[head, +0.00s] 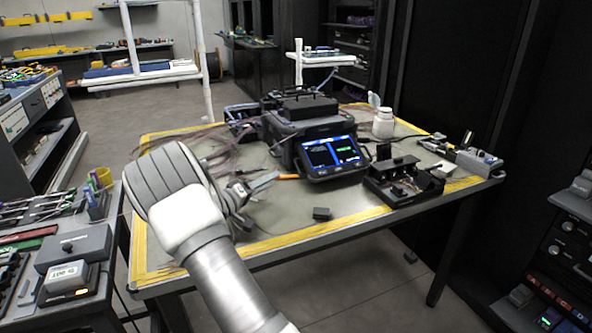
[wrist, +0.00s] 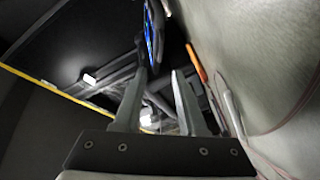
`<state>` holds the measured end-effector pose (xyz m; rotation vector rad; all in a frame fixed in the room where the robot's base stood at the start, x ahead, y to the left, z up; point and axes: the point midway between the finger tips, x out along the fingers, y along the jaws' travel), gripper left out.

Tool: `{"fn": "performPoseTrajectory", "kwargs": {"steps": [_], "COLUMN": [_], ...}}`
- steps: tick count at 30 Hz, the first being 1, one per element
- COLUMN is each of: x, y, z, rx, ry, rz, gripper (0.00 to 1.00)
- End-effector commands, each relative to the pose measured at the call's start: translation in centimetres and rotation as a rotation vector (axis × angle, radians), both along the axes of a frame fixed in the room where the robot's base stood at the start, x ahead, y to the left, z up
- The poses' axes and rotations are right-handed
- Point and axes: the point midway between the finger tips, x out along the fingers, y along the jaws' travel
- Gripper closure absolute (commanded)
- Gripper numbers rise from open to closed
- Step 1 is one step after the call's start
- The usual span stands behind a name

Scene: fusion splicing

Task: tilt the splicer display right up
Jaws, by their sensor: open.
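The fusion splicer (head: 285,125) is a dark box on the grey work table. Its display (head: 332,154) is lit blue and green on the front side and leans back, facing the front. My gripper (head: 262,183) is low over the table, left of the display, with its fingers pointing toward it. In the wrist view my gripper (wrist: 160,78) is open, with nothing between its two fingers. The display (wrist: 152,34) shows there edge-on, just beyond the left fingertip. I cannot tell whether they touch.
An orange-handled tool (head: 288,177) lies near the fingers. A small black block (head: 321,213) lies in front. A black open tray (head: 403,185) stands right of the display, and a white bottle (head: 383,123) behind it. Thin cables lie on the left. The table's front middle is mostly clear.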

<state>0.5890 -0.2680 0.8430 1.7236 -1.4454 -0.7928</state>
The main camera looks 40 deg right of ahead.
Motion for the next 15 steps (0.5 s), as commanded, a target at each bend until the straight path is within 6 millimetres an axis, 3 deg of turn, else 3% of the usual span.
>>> {"fn": "performPoseTrajectory", "kwargs": {"steps": [9,15], "x": [1.2,1.8], "y": [-7.0,-10.2], "z": [-0.3,-0.2], "rx": [0.0,0.001], "ry": [-0.003,-0.002], "rz": [-0.001,-0.001], "gripper": [0.59,0.59]}}
